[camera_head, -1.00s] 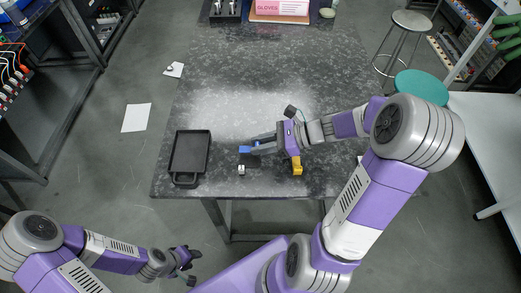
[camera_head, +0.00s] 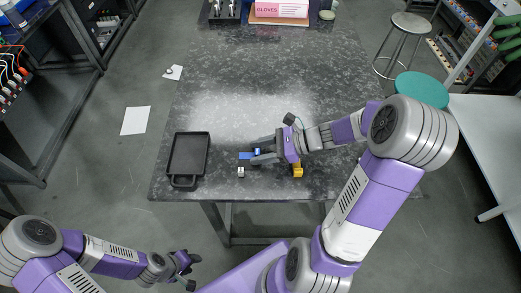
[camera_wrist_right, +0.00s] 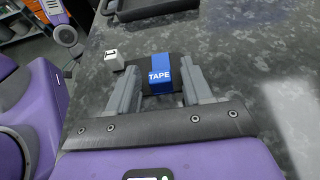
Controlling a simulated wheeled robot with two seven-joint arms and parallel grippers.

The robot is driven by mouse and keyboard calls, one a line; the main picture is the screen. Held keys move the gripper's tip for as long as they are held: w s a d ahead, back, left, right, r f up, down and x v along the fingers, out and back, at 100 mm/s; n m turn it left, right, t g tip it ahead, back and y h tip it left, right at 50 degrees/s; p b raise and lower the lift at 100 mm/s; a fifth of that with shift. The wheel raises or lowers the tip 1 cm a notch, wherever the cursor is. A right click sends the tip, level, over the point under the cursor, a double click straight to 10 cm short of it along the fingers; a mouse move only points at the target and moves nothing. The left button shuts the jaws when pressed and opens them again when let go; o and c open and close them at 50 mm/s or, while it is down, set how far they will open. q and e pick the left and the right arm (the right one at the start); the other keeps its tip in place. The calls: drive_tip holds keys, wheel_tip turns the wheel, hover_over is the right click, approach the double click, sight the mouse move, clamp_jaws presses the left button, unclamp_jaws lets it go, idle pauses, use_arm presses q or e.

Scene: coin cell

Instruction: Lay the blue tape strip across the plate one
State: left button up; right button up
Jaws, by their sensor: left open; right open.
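The blue tape strip (camera_head: 245,155), marked TAPE in the right wrist view (camera_wrist_right: 160,72), is over a small dark plate (camera_wrist_right: 146,82) near the table's front. Its near part faces the wrist camera; I cannot tell whether it touches the plate all along. A white cube (camera_wrist_right: 114,60) with a dark mark stands beside the plate, also visible in the head view (camera_head: 241,171). My right gripper (camera_wrist_right: 157,70) is open, with one finger on each side of the strip and visible gaps. My left gripper (camera_head: 188,267) is open and empty, off the table at lower left.
A black tray (camera_head: 205,155) with a handle is left of the plate. A yellow object (camera_head: 298,171) is below my right gripper in the head view. The table (camera_head: 230,80) is clear farther back, up to a pink glove box (camera_head: 280,8).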

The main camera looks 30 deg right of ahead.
drive_tip(key=shift+s+d+r, duration=0.1)
drive_tip(key=shift+d+r, duration=0.1)
drive_tip(key=shift+r, duration=0.05)
drive_tip(key=p+v, duration=0.3)
drive_tip(key=v, duration=0.7)
drive_tip(key=shift+s+d+r, duration=0.1)
drive_tip(key=shift+s+d, duration=0.05)
drive_tip(key=shift+d, duration=0.15)
drive_tip(key=shift+s+d+r, duration=0.1)
drive_tip(key=shift+s+d, duration=0.2)
drive_tip(key=shift+d, duration=0.05)
